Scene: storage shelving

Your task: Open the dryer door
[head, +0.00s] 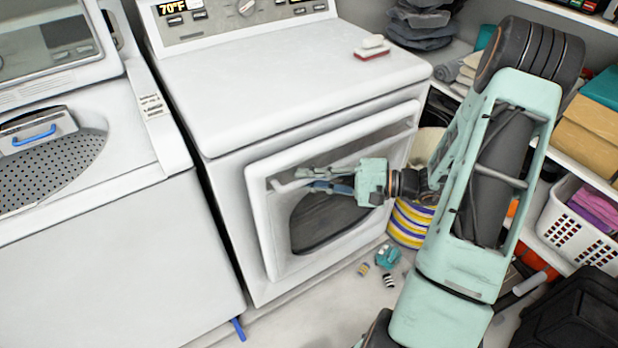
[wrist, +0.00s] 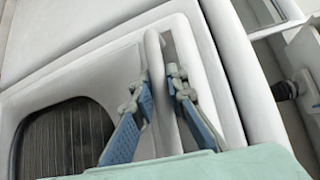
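The white dryer (head: 290,90) stands in the middle of the head view. Its door (head: 258,215) is on the front, with a dark window (head: 325,215); the window also shows at lower left in the wrist view (wrist: 62,140). A pale bar handle (wrist: 153,48) runs beside the window in the wrist view. My gripper (wrist: 158,80) is at the handle, with one blue finger on each side of it. The fingers stand apart, and I cannot tell whether they touch the bar. In the head view my gripper (head: 325,186) is in front of the door's upper part, partly hiding it.
A white washer (head: 95,235) stands at left. Shelves with a white basket (head: 575,222) are at right, close to my arm. A striped basket (head: 408,222) stands beside the dryer. Small items (head: 386,257) lie on the floor before the door.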

